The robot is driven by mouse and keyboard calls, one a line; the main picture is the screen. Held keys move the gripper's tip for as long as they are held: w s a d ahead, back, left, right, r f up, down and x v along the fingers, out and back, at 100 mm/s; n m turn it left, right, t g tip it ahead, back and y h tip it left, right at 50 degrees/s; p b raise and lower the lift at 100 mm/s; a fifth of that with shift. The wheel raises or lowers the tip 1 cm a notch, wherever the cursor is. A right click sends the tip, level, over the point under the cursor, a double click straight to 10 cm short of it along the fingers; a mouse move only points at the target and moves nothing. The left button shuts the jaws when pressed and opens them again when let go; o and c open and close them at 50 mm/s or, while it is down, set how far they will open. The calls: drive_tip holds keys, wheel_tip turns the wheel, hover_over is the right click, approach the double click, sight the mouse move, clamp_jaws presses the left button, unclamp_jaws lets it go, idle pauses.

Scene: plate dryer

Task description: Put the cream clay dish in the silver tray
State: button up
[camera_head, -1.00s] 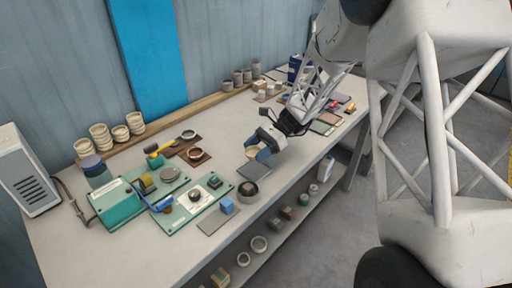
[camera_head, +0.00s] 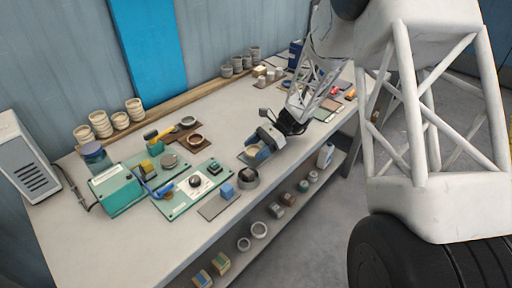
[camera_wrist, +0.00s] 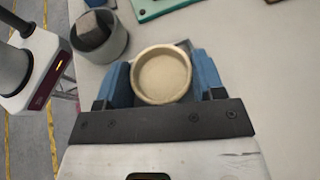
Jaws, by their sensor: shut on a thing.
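My gripper (camera_wrist: 163,80) is shut on the cream clay dish (camera_wrist: 162,75), a small round, shallow bowl held upright between the two blue fingers. In the head view the dish (camera_head: 251,151) shows small at the gripper (camera_head: 256,151), low over the worktable. A flat grey tray, probably the silver one, lies under the gripper; its corner (camera_wrist: 184,45) shows just behind the dish in the wrist view. Most of it is hidden by the dish and fingers. I cannot tell whether the dish touches it.
A grey cup (camera_head: 248,178) stands close by at the table's front edge; in the wrist view it holds a dark block. Cream cups (camera_head: 100,124) line the back.

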drive_tip(key=shift+f, duration=0.95)
idle(0.6)
drive_tip(key=o, duration=0.8)
drive_tip(key=shift+s+f, duration=0.1)
drive_tip(key=shift+f, duration=0.1)
drive_tip(key=shift+c, duration=0.7)
drive_tip(key=shift+r, duration=0.9)
drive_tip(key=shift+o, duration=1.1)
drive_tip(key=shift+r, duration=3)
drive_tip(key=shift+r, duration=0.1)
